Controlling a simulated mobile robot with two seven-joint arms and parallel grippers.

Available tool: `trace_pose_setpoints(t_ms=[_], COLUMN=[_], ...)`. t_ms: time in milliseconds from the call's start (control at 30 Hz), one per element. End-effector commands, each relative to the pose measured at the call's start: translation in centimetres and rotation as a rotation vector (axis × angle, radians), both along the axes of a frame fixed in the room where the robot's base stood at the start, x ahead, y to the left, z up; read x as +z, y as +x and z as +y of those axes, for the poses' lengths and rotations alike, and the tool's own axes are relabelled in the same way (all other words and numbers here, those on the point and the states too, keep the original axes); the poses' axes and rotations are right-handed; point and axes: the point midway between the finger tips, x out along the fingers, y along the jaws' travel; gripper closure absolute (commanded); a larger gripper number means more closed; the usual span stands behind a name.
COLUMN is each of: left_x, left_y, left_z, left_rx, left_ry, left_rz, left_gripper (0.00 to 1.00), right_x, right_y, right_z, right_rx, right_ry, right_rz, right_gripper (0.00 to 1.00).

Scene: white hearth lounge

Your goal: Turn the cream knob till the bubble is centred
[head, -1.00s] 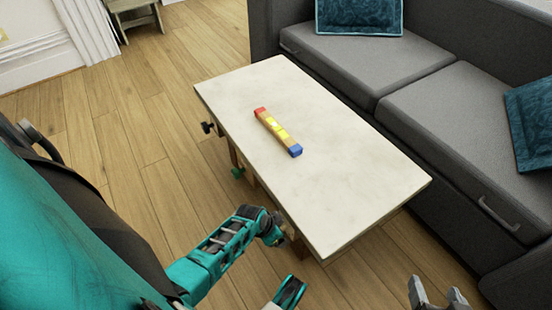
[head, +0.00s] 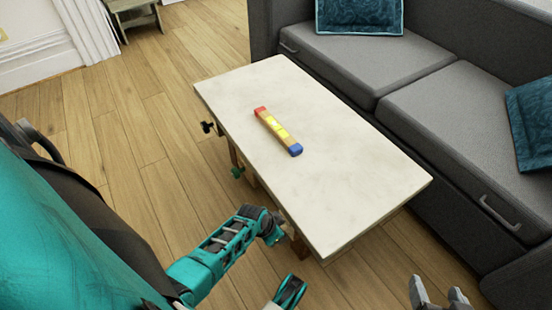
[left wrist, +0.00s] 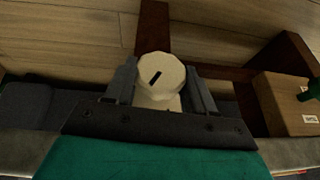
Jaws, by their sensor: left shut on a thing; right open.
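The cream knob (left wrist: 161,76) sits between the two fingers of my left gripper (left wrist: 161,90) in the left wrist view. The gripper is shut on it, and a dark slanted mark shows on its face. In the head view my left gripper (head: 274,236) is at the table's near long edge, its fingers and the cream knob hidden. A level bar (head: 278,132) with a red end, a blue end and a yellow vial lies on the tabletop. The bubble is too small to place surely. My right gripper (head: 438,294) is open and empty at the bottom right.
The pale table (head: 345,190) is otherwise bare on top. A black knob (head: 207,127) and a green knob (head: 237,172) stick out along its near side. The green knob's wooden block (left wrist: 287,106) is right of my left gripper. A grey sofa (head: 460,120) stands behind the table.

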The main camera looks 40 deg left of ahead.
Motion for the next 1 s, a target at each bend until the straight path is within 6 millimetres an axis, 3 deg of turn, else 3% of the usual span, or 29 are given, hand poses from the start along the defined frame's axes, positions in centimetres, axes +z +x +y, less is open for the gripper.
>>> trace_pose_setpoints(t_ms=[367, 667, 1000], left_x=[-0.05, -0.29, -0.34], left_y=[0.01, 0.09, 0.11], left_z=[0.25, 0.58, 0.66], left_rx=[-0.001, 0.000, 0.001], left_ry=[-0.064, -0.272, -0.458], left_rz=[0.030, 0.119, 0.198], left_gripper=[0.76, 0.76, 0.76], right_x=[0.03, -0.62, -0.02], right_y=[-0.13, -0.06, 0.37], right_z=[-0.04, 0.02, 0.20], right_rx=[0.000, 0.003, 0.006], right_ry=[-0.001, -0.002, 0.002], right_rz=[0.003, 0.007, -0.007], right_gripper=[0.32, 0.32, 0.32])
